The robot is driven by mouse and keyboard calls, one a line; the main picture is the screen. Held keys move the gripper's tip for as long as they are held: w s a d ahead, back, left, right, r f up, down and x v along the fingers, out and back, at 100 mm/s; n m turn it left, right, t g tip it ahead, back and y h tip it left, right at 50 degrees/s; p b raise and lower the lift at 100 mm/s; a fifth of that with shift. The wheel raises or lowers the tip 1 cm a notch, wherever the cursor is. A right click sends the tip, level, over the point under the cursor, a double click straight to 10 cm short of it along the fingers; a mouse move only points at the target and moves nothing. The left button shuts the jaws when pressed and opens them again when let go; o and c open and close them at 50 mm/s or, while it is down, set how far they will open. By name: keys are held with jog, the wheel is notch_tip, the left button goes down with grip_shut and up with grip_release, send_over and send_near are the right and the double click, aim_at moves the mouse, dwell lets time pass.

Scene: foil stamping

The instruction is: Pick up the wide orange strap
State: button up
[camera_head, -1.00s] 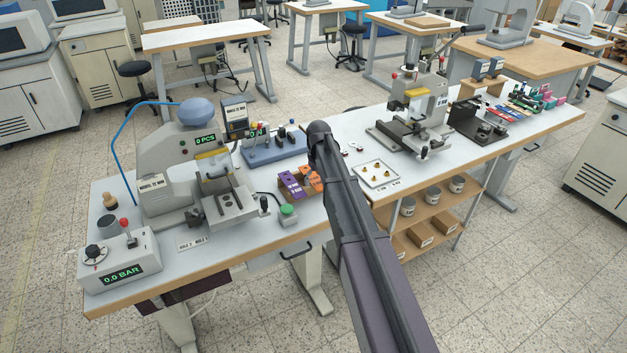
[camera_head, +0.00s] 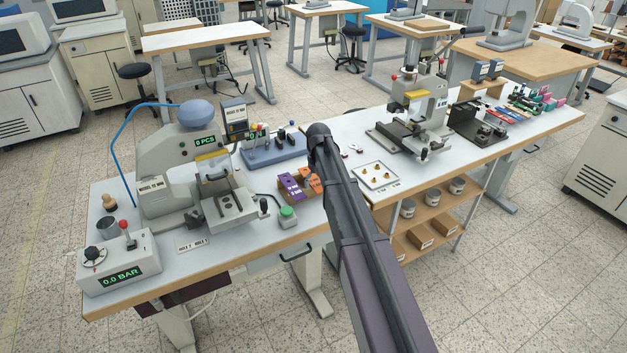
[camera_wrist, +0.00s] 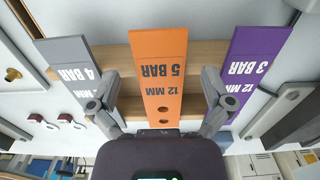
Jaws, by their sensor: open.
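The orange strap (camera_wrist: 163,75), marked 12 MM 5 BAR and with two holes, lies flat on a wooden rack in the middle of the wrist view. Part of it shows in the head view (camera_head: 315,178) beside my arm. My gripper (camera_wrist: 158,90) is open, one finger to each side of the orange strap, apart from it and holding nothing. In the head view my arm hides the gripper.
A purple strap (camera_wrist: 255,58), marked 3 BAR, lies to the right, and a grey strap (camera_wrist: 75,65), marked 4 BAR, to the left. A stamping press (camera_head: 180,165) stands left on the bench. A green button box (camera_head: 288,216) sits near the front edge.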

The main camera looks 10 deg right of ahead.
jog(key=shift+f, duration=0.1)
jog(key=shift+c, duration=0.2)
jog(key=c, duration=1)
jog(key=shift+o, duration=0.2)
notch_tip(320, 180, up, 4)
jog(key=p, duration=0.4)
jog(key=shift+r, duration=0.25)
jog(key=s+a+r+p, duration=0.1)
jog(key=s+a, duration=0.1)
jog(key=s, duration=1.4)
jog(key=shift+a, duration=0.2)
jog(key=shift+w+r+p, duration=0.1)
jog(key=shift+r+p, duration=0.1)
jog(key=shift+p, duration=0.2)
jog(key=shift+r+p, duration=1.05)
jog(key=shift+r+p, duration=0.35)
jog(key=shift+p, duration=0.05)
